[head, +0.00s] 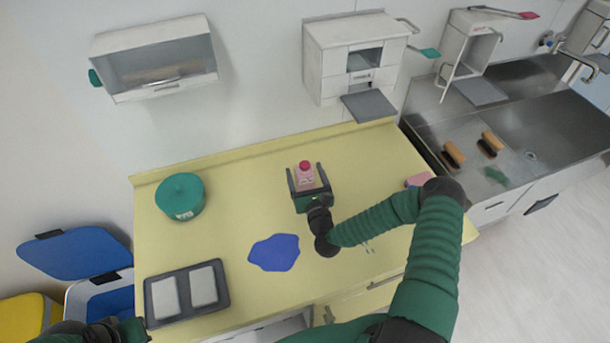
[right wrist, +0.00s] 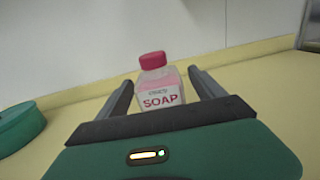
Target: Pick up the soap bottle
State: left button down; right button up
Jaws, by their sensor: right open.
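The soap bottle (head: 305,174) is pink with a red cap and stands upright on the yellow counter (head: 225,250). In the right wrist view the soap bottle (right wrist: 159,82) shows its SOAP label, between the fingers but beyond the palm. My right gripper (head: 307,178) is open, with one finger on each side of the bottle; it also shows in the right wrist view (right wrist: 160,88). I cannot tell whether either finger touches the bottle. My left gripper (head: 130,330) is at the bottom left corner, only partly in view, away from the bottle.
A green round container (head: 181,196) stands left on the counter. A blue flat patch (head: 274,252) and a dark tray (head: 152,318) with two pale pads lie in front. A pink item (head: 417,180) lies right, near the sink (head: 545,130). Wall dispensers hang above the counter's back edge.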

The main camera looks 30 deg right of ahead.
jog(key=shift+w, duration=0.15)
grip_shut()
dwell(0.4)
jog(key=shift+d, duration=0.1)
